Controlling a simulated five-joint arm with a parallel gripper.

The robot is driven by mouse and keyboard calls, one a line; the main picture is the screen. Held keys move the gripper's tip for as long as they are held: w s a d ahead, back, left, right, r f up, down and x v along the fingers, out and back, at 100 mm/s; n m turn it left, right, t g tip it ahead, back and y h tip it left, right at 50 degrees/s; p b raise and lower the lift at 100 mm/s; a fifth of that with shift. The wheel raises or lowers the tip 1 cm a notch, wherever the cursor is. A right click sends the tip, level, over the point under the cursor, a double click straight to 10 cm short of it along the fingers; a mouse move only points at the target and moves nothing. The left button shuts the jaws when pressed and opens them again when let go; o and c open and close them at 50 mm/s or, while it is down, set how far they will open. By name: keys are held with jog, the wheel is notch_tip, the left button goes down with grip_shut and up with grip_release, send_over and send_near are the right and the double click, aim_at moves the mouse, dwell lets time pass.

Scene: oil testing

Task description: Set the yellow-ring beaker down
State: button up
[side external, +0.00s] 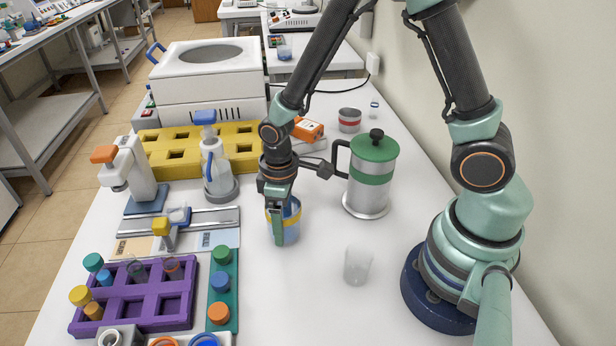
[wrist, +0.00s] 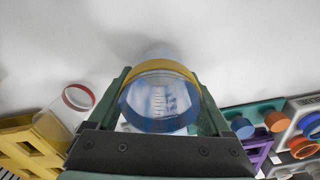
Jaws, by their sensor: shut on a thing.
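The yellow-ring beaker (side external: 291,226) is clear with a blue tint and has a yellow band near its rim. My gripper (side external: 284,212) is shut on it from above, with its fingers on either side of the beaker wall. In the wrist view the beaker (wrist: 158,103) sits between the two green fingers of my gripper (wrist: 160,100), its yellow rim facing the camera. It looks about upright, low over the white bench. I cannot tell whether its base touches the bench.
A green-lidded steel press (side external: 370,175) stands right of my gripper. A clear glass (side external: 358,265) stands nearer the front. A wash bottle (side external: 214,165), a purple rack (side external: 135,315) and a yellow rack (side external: 240,142) lie left. A red-banded container (side external: 349,121) is behind. Bare bench (side external: 300,300) lies in front.

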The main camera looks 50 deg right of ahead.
jog(key=o, duration=1.2)
jog(key=shift+f, duration=0.1)
jog(key=shift+s+d+r+m+t, duration=0.7)
jog(key=shift+d+r+m+t, duration=0.4)
jog(key=shift+r, duration=2.85)
jog(key=shift+s+d+r+m+t, duration=0.75)
jog(key=shift+d+r, duration=0.55)
jog(key=shift+r, duration=2.65)
jog(key=shift+s+d+r+m+t, duration=0.65)
jog(key=shift+d+r+m+t, duration=0.4)
jog(key=shift+r, duration=2.9)
jog(key=shift+d, duration=0.15)
